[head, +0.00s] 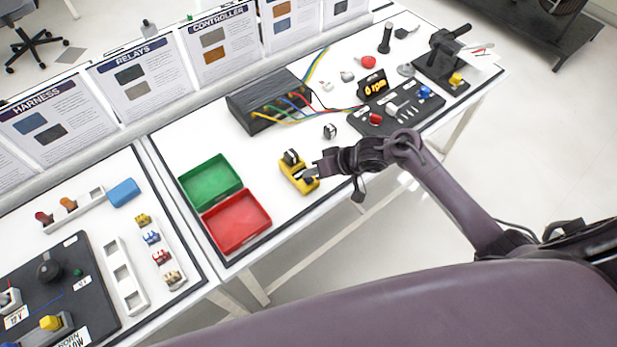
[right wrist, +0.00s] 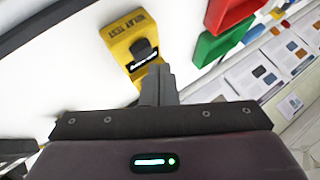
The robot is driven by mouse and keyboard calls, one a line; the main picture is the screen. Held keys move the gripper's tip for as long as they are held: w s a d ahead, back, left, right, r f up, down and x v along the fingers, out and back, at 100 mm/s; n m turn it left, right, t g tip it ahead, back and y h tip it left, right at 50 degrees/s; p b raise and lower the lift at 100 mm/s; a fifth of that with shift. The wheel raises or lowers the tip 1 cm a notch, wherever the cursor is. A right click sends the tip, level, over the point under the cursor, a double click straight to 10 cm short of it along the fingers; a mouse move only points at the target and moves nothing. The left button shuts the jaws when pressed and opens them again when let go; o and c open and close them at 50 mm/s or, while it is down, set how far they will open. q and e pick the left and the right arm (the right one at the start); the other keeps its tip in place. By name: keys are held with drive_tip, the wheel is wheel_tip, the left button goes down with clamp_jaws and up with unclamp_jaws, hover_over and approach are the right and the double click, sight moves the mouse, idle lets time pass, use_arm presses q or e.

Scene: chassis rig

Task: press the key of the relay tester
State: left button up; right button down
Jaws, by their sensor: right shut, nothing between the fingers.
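The yellow relay tester (head: 298,181) stands on the white table, right of the red and green trays. It also shows in the right wrist view (right wrist: 122,36), with "RELAY TEST" lettering, a dark block (right wrist: 142,48) on it and a small black strip with white marks. My right gripper (head: 313,171) is shut and empty, with its fingertips at the tester's right side. In the right wrist view its fingers (right wrist: 157,72) overlap the tester's near end. I cannot tell whether they touch it, and no key shows clearly. My left gripper is not in view.
A red tray (head: 240,246) and a green tray (head: 213,203) stand left of the tester. A small black-and-white block (head: 330,131) lies behind it. A dark box (head: 262,97) with coloured wires stands further back. The table's front edge is close.

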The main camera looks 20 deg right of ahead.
sight(313, 180)
drive_tip(key=shift+f, duration=0.2)
idle(0.5)
drive_tip(key=shift+f, duration=0.25)
drive_tip(key=shift+f, duration=0.5)
idle(0.6)
drive_tip(key=shift+r, duration=0.1)
drive_tip(key=shift+r+p, duration=0.85)
drive_tip(key=shift+p, duration=0.05)
wheel_tip(313, 180, up, 5)
drive_tip(key=p, duration=0.5)
drive_tip(key=shift+p, duration=0.3)
